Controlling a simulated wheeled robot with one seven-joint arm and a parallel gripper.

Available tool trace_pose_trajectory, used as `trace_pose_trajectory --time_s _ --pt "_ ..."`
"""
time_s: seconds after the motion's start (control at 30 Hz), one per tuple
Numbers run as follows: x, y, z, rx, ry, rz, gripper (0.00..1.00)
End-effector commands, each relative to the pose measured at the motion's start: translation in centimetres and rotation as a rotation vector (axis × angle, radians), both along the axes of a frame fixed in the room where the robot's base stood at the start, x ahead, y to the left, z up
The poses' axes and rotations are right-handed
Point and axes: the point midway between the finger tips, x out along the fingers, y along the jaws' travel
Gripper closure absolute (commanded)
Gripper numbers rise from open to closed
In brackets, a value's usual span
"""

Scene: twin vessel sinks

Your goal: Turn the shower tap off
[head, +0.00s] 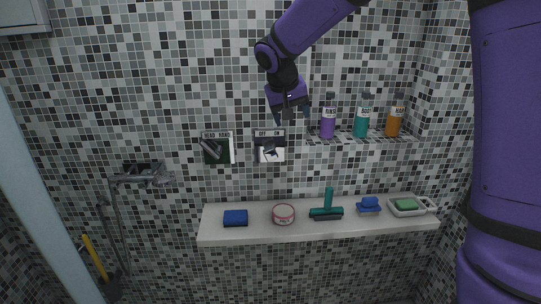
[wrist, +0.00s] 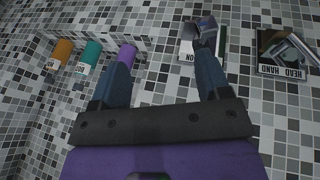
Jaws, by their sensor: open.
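The shower tap is a small white and dark wall panel (head: 279,155) marked OFF and ON, with a shiny lever (head: 268,148) on it. In the wrist view the panel appears upside down, with its lever (wrist: 207,28) near the top. My gripper (head: 292,112) is open and empty, in front of the wall just above and right of the panel in the head view. In the wrist view my gripper (wrist: 165,52) has its right finger overlapping the panel and reaching close to the lever; I cannot tell whether they touch. The lever's exact setting is unclear.
A HEAD HAND panel (head: 218,148) with its own lever is left of the tap. Purple (head: 328,118), teal (head: 362,118) and orange (head: 395,117) bottles stand on a shelf to the right. Below, a white ledge (head: 255,236) holds sponges, a tin, a squeegee and a soap dish.

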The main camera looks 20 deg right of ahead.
Motion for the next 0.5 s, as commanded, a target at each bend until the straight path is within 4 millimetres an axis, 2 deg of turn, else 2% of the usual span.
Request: trace_pose_trajectory --time_s 0.03,0.2,0.33,0.5 --pt "1.6 0.9 -1.3 -0.019 0.005 0.001 0.3" --pt "6.0 3.6 -5.0 -0.078 -0.005 -0.004 0.3" --pt "8.4 5.3 -7.4 -0.113 -0.015 -0.006 0.3" --pt "10.0 6.5 -9.2 -0.138 -0.027 -0.006 0.3"
